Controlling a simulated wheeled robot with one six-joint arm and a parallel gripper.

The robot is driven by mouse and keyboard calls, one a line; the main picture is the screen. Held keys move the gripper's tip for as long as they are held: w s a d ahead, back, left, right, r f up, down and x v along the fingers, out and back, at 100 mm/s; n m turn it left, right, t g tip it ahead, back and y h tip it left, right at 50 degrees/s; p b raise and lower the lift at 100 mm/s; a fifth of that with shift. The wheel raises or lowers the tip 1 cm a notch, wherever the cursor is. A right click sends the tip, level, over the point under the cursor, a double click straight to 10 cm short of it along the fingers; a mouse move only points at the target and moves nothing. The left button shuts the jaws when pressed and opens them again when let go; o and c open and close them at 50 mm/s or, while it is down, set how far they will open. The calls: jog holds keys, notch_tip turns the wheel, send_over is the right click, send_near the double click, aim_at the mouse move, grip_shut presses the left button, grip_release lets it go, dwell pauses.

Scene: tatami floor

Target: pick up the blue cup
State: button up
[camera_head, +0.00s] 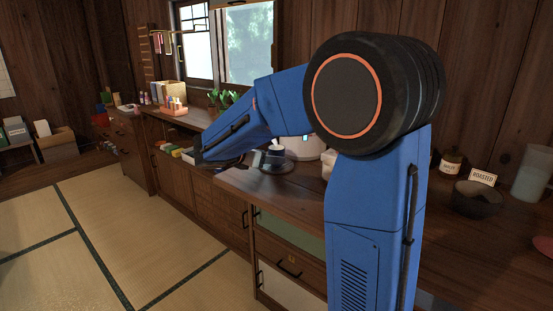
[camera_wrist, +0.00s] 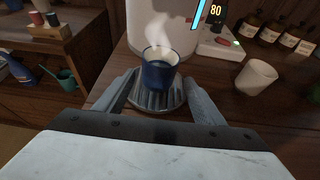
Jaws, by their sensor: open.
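The blue cup (camera_wrist: 158,74) stands upright on a round ridged grey drip tray (camera_wrist: 172,101) in the wrist view. Its inside is pale and steam rises from it. My gripper (camera_wrist: 160,82) is open, with one grey finger to the left of the cup and one to the right. The fingers reach beside the cup and nothing is clamped between them; whether either touches it I cannot tell. In the head view my blue arm bends down to the left over the counter, and the cup area there is small and partly unclear.
A white cup (camera_wrist: 257,77) stands to the right, with several brown bottles (camera_wrist: 291,36) behind. A teal cup (camera_wrist: 67,79) is at left. In the head view, tatami floor (camera_head: 120,225) is open at left.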

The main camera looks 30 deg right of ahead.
jog(key=shift+x, duration=2.7)
jog(key=shift+w+a+r, duration=0.1)
jog(key=shift+r, duration=0.05)
jog(key=c, duration=1.3)
jog(key=shift+r, duration=0.1)
